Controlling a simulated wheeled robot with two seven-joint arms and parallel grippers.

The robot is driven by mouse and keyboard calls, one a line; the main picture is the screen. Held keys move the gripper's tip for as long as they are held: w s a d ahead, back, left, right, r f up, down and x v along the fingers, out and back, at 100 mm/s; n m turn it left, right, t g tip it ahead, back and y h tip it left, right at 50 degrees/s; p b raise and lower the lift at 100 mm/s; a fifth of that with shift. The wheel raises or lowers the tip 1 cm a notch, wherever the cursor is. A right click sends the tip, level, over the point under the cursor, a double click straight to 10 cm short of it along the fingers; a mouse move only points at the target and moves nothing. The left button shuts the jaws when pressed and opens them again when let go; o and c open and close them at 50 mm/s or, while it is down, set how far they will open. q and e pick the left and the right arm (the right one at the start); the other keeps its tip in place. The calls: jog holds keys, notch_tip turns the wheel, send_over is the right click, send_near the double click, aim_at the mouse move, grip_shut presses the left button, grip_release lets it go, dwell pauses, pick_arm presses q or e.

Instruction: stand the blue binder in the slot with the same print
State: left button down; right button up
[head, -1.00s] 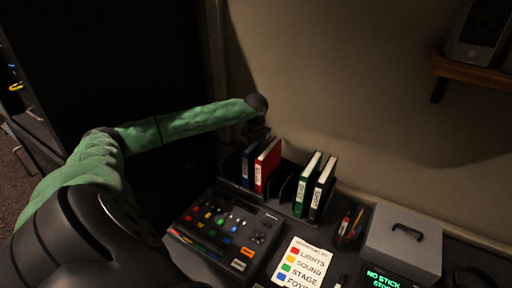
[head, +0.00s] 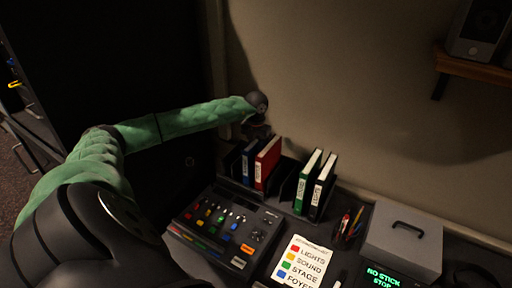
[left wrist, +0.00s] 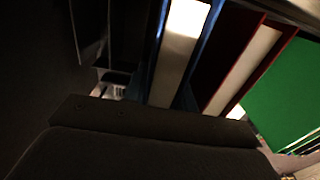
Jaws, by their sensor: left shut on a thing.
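The blue binder (head: 249,163) stands nearly upright at the left end of the dark rack (head: 285,190), just left of the red binder (head: 267,163). Its spine has a pale label, but the print is too small to read. My left gripper (head: 257,131) is above and behind it, shut on the blue binder; the fingers are mostly hidden. In the left wrist view the blue binder (left wrist: 207,40) shows its white label close beyond the gripper body. I cannot tell whether its foot is seated in a slot. My right gripper is not in view.
A green binder (head: 307,182) and a black binder (head: 322,188) stand farther right in the rack, past a gap. In front are a mixing console (head: 222,228) and a printed card (head: 300,263). Pens (head: 350,223) and a grey box (head: 402,240) are at the right.

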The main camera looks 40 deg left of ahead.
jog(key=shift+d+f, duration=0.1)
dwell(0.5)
pick_arm(q)
jog(key=shift+b, duration=0.35)
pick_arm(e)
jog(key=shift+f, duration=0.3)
pick_arm(q)
jog(key=shift+f, duration=0.2)
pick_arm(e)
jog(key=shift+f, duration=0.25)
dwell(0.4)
pick_arm(q)
jog(key=c, duration=1)
grip_release()
jog(key=shift+c, duration=0.2)
jog(key=shift+b, duration=0.35)
jog(key=shift+r+b, duration=1.45)
jog(key=shift+r, duration=2.45)
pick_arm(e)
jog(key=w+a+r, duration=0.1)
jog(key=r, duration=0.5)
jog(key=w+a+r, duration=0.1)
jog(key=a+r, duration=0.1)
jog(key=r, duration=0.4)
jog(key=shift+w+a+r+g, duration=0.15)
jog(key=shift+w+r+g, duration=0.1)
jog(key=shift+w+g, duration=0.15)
